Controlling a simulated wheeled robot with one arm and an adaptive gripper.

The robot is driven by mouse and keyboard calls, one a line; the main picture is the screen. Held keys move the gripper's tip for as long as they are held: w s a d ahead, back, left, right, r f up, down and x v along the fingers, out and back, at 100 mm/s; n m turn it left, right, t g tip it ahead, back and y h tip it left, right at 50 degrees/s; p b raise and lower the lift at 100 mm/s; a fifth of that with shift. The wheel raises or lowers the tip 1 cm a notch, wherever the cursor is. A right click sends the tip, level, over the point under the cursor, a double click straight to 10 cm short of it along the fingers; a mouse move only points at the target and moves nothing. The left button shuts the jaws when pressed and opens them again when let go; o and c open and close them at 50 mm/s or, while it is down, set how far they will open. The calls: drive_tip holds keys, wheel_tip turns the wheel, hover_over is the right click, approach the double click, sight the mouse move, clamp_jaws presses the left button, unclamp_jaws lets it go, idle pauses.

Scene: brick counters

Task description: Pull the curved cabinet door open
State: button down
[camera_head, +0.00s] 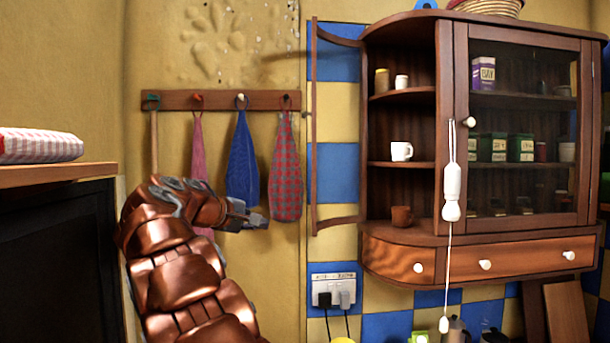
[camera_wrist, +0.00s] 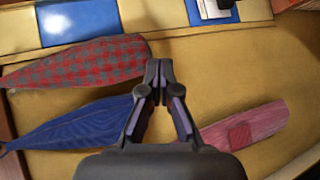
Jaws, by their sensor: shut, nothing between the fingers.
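The brown wall cabinet (camera_head: 480,30) hangs on the right in the head view. Its curved door (camera_head: 314,130) is a thin wooden frame that stands swung out to the left, away from the cabinet's rounded left end. The shelves behind it are exposed, with a white mug (camera_head: 401,151) and a brown cup (camera_head: 402,216). My gripper (camera_head: 258,219) is left of the door frame, apart from it, in front of the hanging cloths. In the wrist view my gripper (camera_wrist: 159,72) has its fingertips together with nothing between them.
A rack (camera_head: 220,100) holds a pink cloth (camera_head: 198,150), a blue cloth (camera_head: 242,160) and a red checked cloth (camera_head: 285,180) near my gripper. A socket (camera_head: 333,290) with plugs is below the door. A white pull cord (camera_head: 451,190) hangs before the glazed door (camera_head: 520,130).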

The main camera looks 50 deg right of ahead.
drive_tip(key=w+d+r+m+g+h+p, duration=0.15)
drive_tip(key=d+r+h, duration=0.25)
drive_tip(key=r, duration=0.7)
drive_tip(key=d, duration=0.3)
drive_tip(key=d+p, duration=0.1)
drive_tip(key=d, duration=0.2)
drive_tip(key=w+d+p, duration=0.1)
drive_tip(key=d, duration=0.2)
drive_tip(key=shift+w+d+f, duration=0.1)
drive_tip(key=shift+d+f, duration=0.05)
drive_tip(key=shift+d, duration=0.15)
drive_tip(key=shift+s+d+b, duration=0.2)
drive_tip(key=shift+s+b, duration=0.05)
drive_tip(key=shift+s, duration=0.4)
drive_tip(key=shift+s+d+b, duration=0.2)
drive_tip(key=shift+s+b, duration=0.05)
drive_tip(key=shift+s, duration=0.45)
drive_tip(key=shift+s+d+b, duration=0.2)
drive_tip(key=shift+s+b, duration=0.05)
drive_tip(key=shift+s, duration=0.4)
drive_tip(key=shift+s, duration=0.2)
